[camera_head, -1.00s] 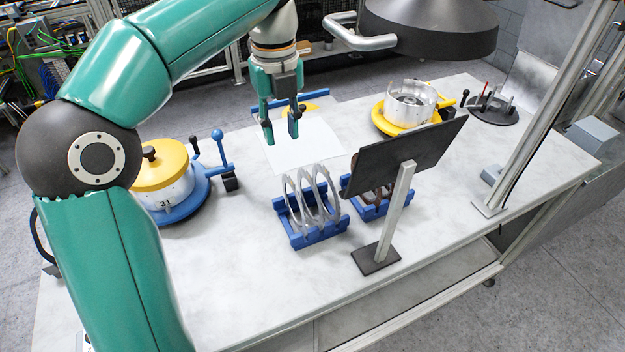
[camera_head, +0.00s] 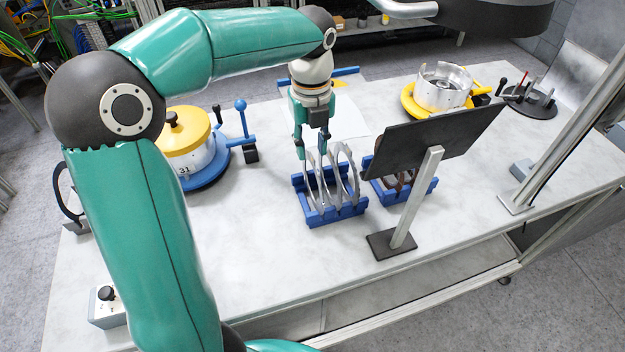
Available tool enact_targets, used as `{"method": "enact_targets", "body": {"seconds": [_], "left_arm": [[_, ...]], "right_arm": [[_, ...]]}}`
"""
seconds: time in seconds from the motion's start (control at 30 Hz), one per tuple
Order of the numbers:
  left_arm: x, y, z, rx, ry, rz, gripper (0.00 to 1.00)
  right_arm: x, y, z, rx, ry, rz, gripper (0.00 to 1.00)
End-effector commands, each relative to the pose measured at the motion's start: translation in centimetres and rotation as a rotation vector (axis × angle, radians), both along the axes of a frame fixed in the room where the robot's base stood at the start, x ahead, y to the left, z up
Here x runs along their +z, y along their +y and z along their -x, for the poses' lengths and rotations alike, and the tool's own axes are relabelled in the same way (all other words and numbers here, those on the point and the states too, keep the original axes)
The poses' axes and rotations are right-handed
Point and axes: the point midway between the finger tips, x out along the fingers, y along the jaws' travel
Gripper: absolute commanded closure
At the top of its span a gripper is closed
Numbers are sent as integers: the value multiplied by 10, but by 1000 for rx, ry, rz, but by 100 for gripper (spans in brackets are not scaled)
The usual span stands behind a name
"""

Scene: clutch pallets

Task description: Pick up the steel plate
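Several thin steel plates (camera_head: 346,172), ring-shaped and grey, stand upright in a blue rack (camera_head: 335,216) at the middle of the table. My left gripper (camera_head: 311,151) points down at the top of the leftmost plates, its two fingers apart. The fingertips are at the height of the upper rims in the picture; I cannot tell whether they touch or straddle a plate. My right gripper is not in view.
A dark panel on a post (camera_head: 415,200) stands right of the rack and partly hides a second blue rack (camera_head: 418,190) with brownish rings. A yellow-topped drum (camera_head: 183,140) stands left. A yellow-based fixture (camera_head: 443,92) stands at the back right.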

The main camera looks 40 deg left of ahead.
Motion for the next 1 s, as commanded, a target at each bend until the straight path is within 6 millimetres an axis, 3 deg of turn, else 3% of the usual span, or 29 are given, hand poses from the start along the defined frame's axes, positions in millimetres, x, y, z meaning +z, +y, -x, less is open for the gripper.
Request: {"method": "enact_targets", "body": {"seconds": [0.33, 0.63, 0.67, 0.83, 1.0], "left_arm": [[-43, 2, -5, -1, 4, 0, 68], [-50, 2, -5, 0, 1, 0, 68], [-50, 2, -5, 0, 1, 0, 69], [-50, 2, -5, 0, 1, 0, 98], [-50, 2, -5, 0, 1, 0, 100]], "right_arm": [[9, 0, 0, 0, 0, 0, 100], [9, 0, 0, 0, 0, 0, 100], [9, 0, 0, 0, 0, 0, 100], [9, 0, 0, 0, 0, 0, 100], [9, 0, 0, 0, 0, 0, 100]]}}
